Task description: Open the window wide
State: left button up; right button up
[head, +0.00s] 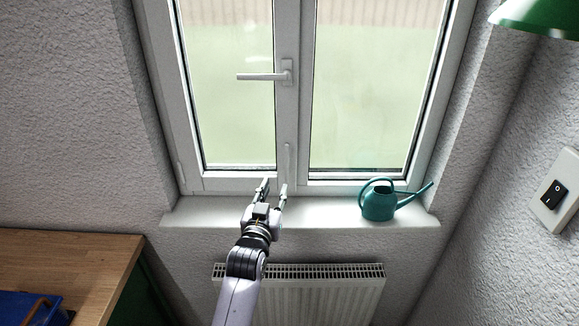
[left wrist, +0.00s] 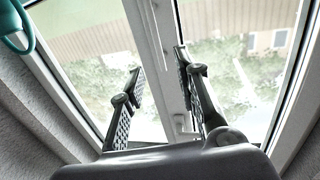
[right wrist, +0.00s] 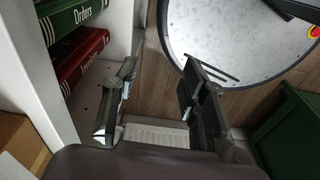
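The window (head: 290,130) has two white-framed panes side by side, and both sashes look flush in the frame. Its white handle (head: 265,76) sits on the middle stile and lies level, pointing left. My left gripper (head: 273,187) is open and empty, low in front of the middle stile, below the handle and just above the sill. In the left wrist view its two fingers (left wrist: 160,62) stand apart with the stile between them in the picture. My right gripper (right wrist: 160,72) shows only in the right wrist view, open and empty, away from the window.
A teal watering can (head: 379,203) stands on the right part of the sill (head: 330,212). A radiator (head: 320,295) is below. A wooden worktop (head: 65,265) is at left, a light switch (head: 554,194) at right. Books (right wrist: 80,50) and a round grey top (right wrist: 235,40) are near my right gripper.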

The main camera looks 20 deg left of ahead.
aim_at(286, 163)
pick_arm(q)
jog(key=w+b, duration=0.2)
jog(key=w, duration=0.2)
jog(key=w+b, duration=0.3)
jog(key=w, duration=0.1)
jog(key=w+b, duration=0.2)
jog(key=w, duration=0.3)
jog(key=shift+a+f+b, duration=0.25)
jog(key=shift+a+b, duration=0.05)
jog(key=shift+b, duration=0.05)
jog(key=shift+w+r, duration=0.15)
jog(key=shift+w, duration=0.2)
jog(key=shift+c, duration=0.5)
jog(key=shift+c, duration=1.3)
grip_shut()
